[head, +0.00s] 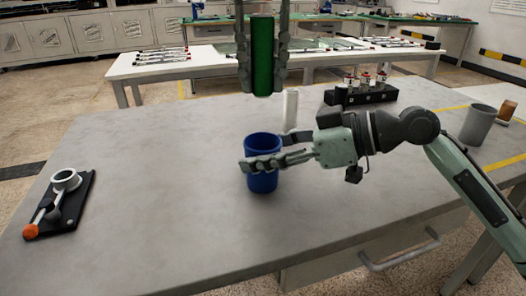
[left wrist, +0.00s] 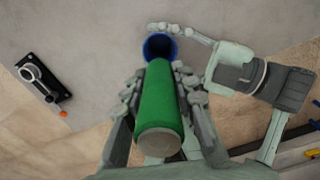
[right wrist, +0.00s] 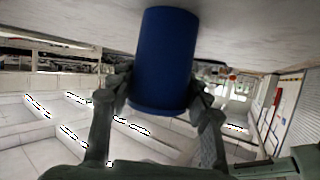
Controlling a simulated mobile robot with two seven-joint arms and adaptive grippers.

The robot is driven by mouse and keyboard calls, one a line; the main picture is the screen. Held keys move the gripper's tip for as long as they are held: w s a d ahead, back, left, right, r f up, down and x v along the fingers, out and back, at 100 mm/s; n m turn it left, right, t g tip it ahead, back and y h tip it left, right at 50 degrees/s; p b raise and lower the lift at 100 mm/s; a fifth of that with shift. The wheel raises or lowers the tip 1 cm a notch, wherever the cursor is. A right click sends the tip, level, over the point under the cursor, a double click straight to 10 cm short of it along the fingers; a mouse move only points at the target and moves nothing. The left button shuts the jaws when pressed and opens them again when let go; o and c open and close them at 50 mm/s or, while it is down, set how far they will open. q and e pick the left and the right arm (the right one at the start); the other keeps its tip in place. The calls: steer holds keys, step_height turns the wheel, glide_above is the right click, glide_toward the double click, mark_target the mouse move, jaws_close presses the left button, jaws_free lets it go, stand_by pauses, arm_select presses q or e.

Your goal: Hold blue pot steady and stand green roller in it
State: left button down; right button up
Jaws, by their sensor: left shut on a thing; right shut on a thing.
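The blue pot (head: 262,183) stands upright on the grey table, with its open top showing. My right gripper (head: 262,162) is shut around its sides from the right; the right wrist view shows the pot (right wrist: 164,60) between both fingers. The green roller (head: 263,55) is upright in my left gripper (head: 263,78), which is shut on it above the pot. In the head view the roller's lower end is clear of the pot's rim. In the left wrist view the roller (left wrist: 160,105) points toward the pot's mouth (left wrist: 160,46). The pot's inside is mostly hidden.
A white cylinder (head: 290,108) stands just behind the pot. A black rack with small bottles (head: 362,95) is behind my right arm. A black stand with a ring and orange knob (head: 62,200) lies at left. A grey cup (head: 478,124) stands at right. The table's front left is clear.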

arm_select(q)
step_height(320, 180, down, 8)
steer(key=shift+f, duration=0.2)
stand_by(0.8)
steer(key=c, duration=1.1)
jaws_free()
steer(key=shift+c, duration=0.2)
step_height(320, 180, up, 12)
steer(key=shift+r, duration=0.1)
arm_select(e)
steer(key=o, duration=1.2)
